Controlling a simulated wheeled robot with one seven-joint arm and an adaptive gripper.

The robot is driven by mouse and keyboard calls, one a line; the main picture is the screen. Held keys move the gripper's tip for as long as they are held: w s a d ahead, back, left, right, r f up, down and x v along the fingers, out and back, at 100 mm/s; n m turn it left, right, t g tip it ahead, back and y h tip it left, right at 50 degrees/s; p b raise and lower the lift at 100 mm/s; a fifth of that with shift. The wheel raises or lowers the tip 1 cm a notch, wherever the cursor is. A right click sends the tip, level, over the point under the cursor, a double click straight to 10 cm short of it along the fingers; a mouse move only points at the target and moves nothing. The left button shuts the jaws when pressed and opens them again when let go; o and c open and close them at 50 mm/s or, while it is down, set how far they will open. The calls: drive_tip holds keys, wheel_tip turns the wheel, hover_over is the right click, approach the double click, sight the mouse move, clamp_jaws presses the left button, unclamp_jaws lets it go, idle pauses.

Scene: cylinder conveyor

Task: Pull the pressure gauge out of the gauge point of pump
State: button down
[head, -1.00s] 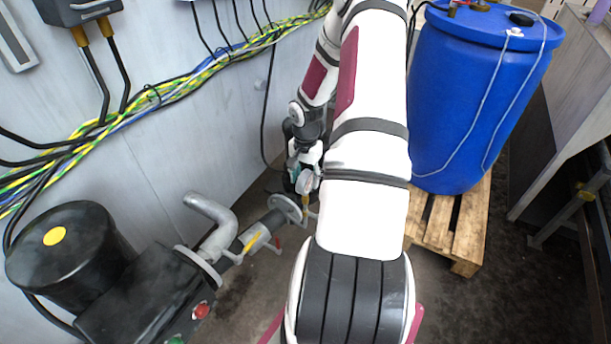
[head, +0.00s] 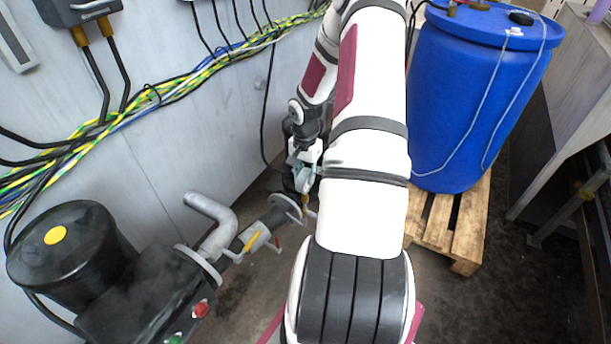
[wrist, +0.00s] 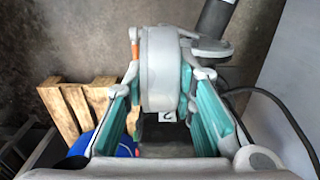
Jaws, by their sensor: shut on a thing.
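The pressure gauge (wrist: 160,68) shows in the wrist view as a round grey body seen edge-on between my gripper's fingers. My gripper (wrist: 161,85) is shut on it, with a teal-padded finger on each side. In the head view my gripper (head: 303,165) is small and partly hidden by my arm, beside the far end of the pump's pipework. The pump (head: 110,275) is black, with grey pipes, at the lower left. A brass-coloured fitting (head: 306,203) shows just below my gripper. I cannot tell whether the gauge's stem is still in the gauge point.
A grey flange (head: 286,207) and a yellow-handled valve (head: 252,241) are close to my gripper. A blue barrel (head: 465,105) stands on a wooden pallet (head: 450,225) to the right. Cables (head: 150,98) run along the grey wall. In the wrist view a dark pipe (wrist: 216,16) passes near the gauge.

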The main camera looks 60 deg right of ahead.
drive_tip(key=shift+r+p, duration=0.3)
drive_tip(key=shift+r, duration=0.25)
drive_tip(key=shift+r, duration=0.15)
drive_tip(key=shift+r+p, duration=0.4)
drive_tip(key=shift+r, duration=0.15)
drive_tip(key=shift+r+p, duration=0.35)
drive_tip(key=shift+r, duration=0.1)
drive_tip(key=shift+r+p, duration=2.15)
drive_tip(key=shift+r, duration=1.6)
